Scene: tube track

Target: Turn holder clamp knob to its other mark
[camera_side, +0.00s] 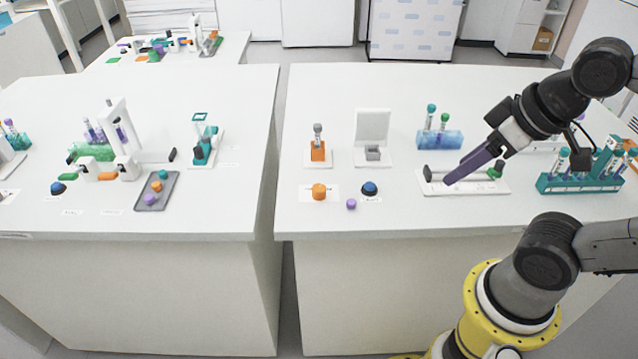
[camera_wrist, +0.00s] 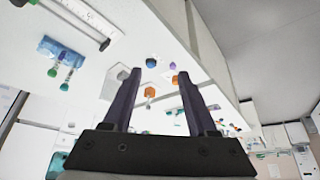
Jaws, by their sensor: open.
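An orange round knob (camera_side: 319,191) sits on a white label plate near the front of the right table. Behind it stands an orange tube holder (camera_side: 318,153) with a grey-capped tube upright in it. I cannot tell for sure that this knob is the holder's clamp knob, nor read its marks. In the wrist view the knob (camera_wrist: 175,79) and the holder (camera_wrist: 149,89) show between my fingers, farther off. My gripper (camera_side: 455,174) is open and empty, slanting down over the white slide rail, well to the right of the knob. It also shows in the wrist view (camera_wrist: 160,75).
A blue button (camera_side: 370,188) and a small purple piece (camera_side: 351,204) are close right of the knob. The white slide rail (camera_side: 433,187), blue tube rack (camera_side: 440,139), teal rack (camera_side: 582,184) and grey-white stand (camera_side: 372,127) are nearby.

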